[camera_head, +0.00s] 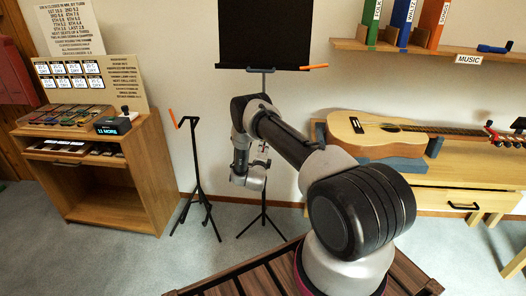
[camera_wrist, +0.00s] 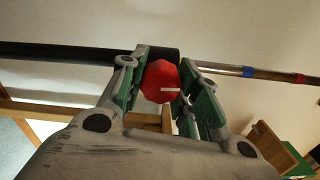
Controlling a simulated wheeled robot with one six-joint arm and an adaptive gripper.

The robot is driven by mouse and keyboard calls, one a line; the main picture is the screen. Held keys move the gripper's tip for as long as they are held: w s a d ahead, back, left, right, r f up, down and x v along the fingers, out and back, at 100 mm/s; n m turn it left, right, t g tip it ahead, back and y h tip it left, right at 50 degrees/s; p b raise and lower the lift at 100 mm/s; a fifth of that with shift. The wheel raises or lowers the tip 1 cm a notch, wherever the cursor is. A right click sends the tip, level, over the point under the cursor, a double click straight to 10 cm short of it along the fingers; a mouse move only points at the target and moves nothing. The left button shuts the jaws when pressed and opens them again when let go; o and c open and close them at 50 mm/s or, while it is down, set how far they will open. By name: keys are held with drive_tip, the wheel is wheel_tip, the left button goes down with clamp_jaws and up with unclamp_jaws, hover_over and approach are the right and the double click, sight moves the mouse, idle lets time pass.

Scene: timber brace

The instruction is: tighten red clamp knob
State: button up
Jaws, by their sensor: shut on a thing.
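The red clamp knob (camera_wrist: 163,82) is faceted with a white mark on its face. It sits between the green-padded fingers of my gripper (camera_wrist: 168,78) in the wrist view, and the gripper is shut on it. A black tube (camera_wrist: 70,54) runs left from behind the knob, and a thinner metal rod (camera_wrist: 235,70) with blue and red bands runs right. In the head view the black music stand (camera_head: 265,33) stands upright on a tripod behind my arm. The knob cannot be made out there; my gripper (camera_head: 261,156) is small beside the stand's pole.
A small tripod with an orange tip (camera_head: 195,170) stands left of the music stand. A wooden cabinet (camera_head: 110,190) is at left. A guitar (camera_head: 375,132) lies on a wooden bench (camera_head: 450,172) at right, under a shelf (camera_head: 440,50). Carpet is clear between cabinet and tripods.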

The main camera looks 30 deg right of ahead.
drive_tip(key=shift+f+m, duration=0.1)
drive_tip(key=shift+m, duration=0.4)
drive_tip(key=o, duration=1)
drive_tip(key=v, duration=1.2)
